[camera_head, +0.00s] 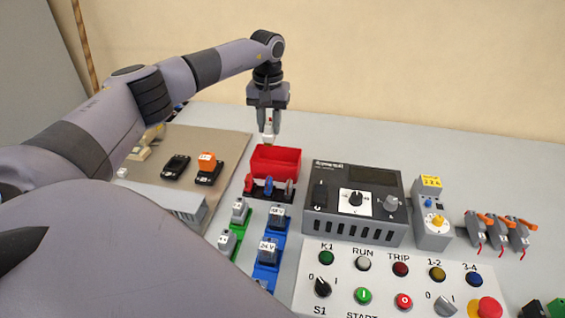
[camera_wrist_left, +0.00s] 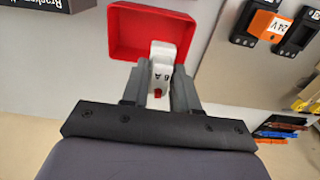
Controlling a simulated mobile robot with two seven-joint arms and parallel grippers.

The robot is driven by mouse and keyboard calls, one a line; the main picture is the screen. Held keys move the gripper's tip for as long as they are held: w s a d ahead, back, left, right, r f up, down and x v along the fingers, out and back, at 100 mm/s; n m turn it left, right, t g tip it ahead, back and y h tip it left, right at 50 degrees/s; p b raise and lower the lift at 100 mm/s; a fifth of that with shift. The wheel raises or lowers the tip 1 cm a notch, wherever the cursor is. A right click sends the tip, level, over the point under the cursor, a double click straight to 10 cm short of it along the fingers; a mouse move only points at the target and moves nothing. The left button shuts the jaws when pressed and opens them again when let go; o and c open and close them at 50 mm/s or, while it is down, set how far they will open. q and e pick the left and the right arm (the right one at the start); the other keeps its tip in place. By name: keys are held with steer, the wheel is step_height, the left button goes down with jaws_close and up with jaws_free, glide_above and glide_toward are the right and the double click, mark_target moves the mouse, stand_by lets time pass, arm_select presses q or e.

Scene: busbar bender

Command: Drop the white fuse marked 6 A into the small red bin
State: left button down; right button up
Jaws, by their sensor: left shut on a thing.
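My left gripper (camera_head: 267,128) is shut on the white fuse and points down over the back part of the small red bin (camera_head: 276,164). The white fuse (camera_wrist_left: 161,66) shows between the fingers in the left wrist view, with a dark marking that reads 6 A and a red spot near the fingers. In that view the red bin (camera_wrist_left: 122,33) lies beyond the fuse, and the fuse's far end overlaps the bin's opening. I cannot tell the exact height of the fuse above the bin. The bin's inside looks empty where it shows. My right gripper is not in view.
A grey device (camera_head: 354,202) with knobs stands right of the bin. Small red and blue parts (camera_head: 269,187) stand in front of it. Grey blocks on green and blue bases stand nearer. A beige board (camera_head: 225,143) with black holders and an orange 24 V block (camera_head: 207,162) lies left.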

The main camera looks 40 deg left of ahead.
mark_target(270, 141)
arm_select(q)
steer(key=shift+f+b, duration=2.5)
steer(key=shift+f, duration=0.35)
steer(key=c, duration=0.8)
jaws_free()
steer(key=shift+r, duration=3.65)
steer(key=shift+s, duration=0.1)
